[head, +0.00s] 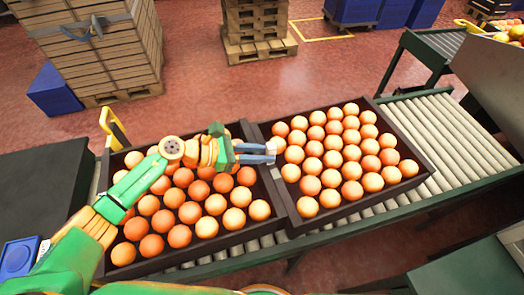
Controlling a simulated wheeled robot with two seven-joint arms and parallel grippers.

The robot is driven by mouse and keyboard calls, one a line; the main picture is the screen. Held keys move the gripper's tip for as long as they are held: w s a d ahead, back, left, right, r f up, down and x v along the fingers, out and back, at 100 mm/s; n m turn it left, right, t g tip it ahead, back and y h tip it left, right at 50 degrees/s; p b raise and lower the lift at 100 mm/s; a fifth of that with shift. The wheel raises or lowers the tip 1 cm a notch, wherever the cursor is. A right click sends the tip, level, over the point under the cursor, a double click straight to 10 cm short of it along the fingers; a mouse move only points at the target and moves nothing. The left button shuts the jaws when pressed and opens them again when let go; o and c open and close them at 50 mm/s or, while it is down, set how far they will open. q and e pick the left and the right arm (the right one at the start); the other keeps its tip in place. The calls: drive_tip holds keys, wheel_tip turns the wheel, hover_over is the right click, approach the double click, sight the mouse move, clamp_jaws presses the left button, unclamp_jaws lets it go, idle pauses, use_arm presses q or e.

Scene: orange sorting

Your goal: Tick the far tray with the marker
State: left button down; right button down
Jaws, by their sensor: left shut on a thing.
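Two dark trays of oranges sit side by side on the roller conveyor. The right tray (365,206) and the left tray (215,248) are each filled with several rows of oranges. My left arm reaches across the left tray. My left gripper (271,153) is above the adjoining walls of the two trays, at the right tray's left edge. It is shut on a small pale thing, seemingly the marker (271,147), mostly hidden between the fingertips. I cannot tell whether its tip touches the tray. My right gripper is not in view.
The conveyor (450,125) has bare rollers to the right of the trays. A yellow frame (113,128) stands behind the left tray. A blue box (18,257) is at the lower left. Stacked cartons (90,50) on a pallet and a blue block (53,90) stand on the floor behind.

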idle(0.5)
use_arm(q)
drive_tip(key=shift+f+b, duration=0.6)
drive_tip(key=shift+b, duration=0.25)
idle(1.3)
drive_tip(key=shift+w+a+b, duration=0.3)
drive_tip(key=shift+w+b, duration=0.4)
drive_tip(key=shift+b, duration=0.2)
drive_tip(key=shift+r, duration=0.1)
drive_tip(key=shift+s, duration=0.15)
drive_tip(key=shift+s+d+p, duration=0.1)
drive_tip(key=shift+p, duration=0.25)
drive_tip(key=shift+s+d, duration=0.15)
drive_tip(key=shift+s, duration=0.15)
drive_tip(key=shift+r, duration=0.1)
